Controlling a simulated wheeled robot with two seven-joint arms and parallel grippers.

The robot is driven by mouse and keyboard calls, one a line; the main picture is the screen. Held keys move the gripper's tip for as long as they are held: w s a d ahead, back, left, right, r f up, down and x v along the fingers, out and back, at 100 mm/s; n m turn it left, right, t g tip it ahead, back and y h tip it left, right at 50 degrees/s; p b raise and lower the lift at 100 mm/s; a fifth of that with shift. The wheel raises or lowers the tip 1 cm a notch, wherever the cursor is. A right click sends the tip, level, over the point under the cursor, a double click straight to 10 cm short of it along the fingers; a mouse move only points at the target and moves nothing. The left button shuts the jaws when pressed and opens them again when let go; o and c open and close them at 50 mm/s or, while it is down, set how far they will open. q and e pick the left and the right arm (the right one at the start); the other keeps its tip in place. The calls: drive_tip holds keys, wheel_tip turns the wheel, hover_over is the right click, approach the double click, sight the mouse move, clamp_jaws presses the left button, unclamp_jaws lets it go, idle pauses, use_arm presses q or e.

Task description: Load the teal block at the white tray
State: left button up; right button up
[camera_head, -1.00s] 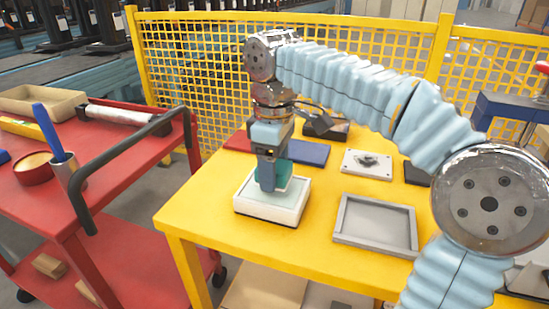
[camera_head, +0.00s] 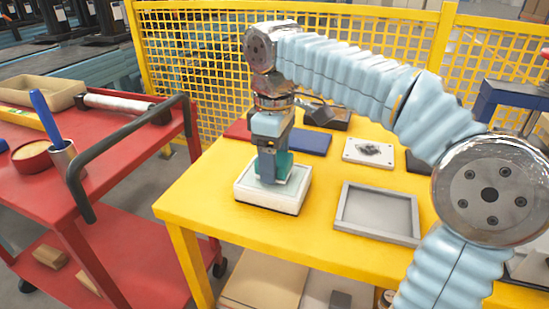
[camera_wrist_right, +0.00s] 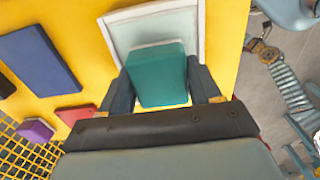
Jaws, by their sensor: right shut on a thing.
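The teal block (camera_wrist_right: 158,75) is between the two fingers of my right gripper (camera_wrist_right: 162,92), which is shut on it. In the head view the right gripper (camera_head: 270,176) points down over the white tray (camera_head: 272,197), with part of the teal block (camera_head: 285,163) showing behind the fingers. The white tray also shows in the right wrist view (camera_wrist_right: 113,42), beyond the block. The block is over or in the tray; I cannot tell whether it touches the tray floor. My left gripper is not in view.
On the yellow table (camera_head: 210,215), a grey tray (camera_head: 377,237) stands right of the white tray. A blue plate (camera_head: 309,142) lies behind, with a light plate (camera_head: 376,152) to its right. A red cart (camera_head: 110,170) stands left. A yellow mesh fence (camera_head: 215,75) runs behind.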

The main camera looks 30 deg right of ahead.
drive_tip(key=shift+f, duration=0.45)
idle(0.3)
drive_tip(key=shift+f, duration=0.1)
idle(1.1)
wheel_tip(320, 180, up, 3)
drive_tip(key=shift+f+p, duration=0.15)
drive_tip(key=shift+p, duration=1.05)
drive_tip(key=shift+r, duration=2.2)
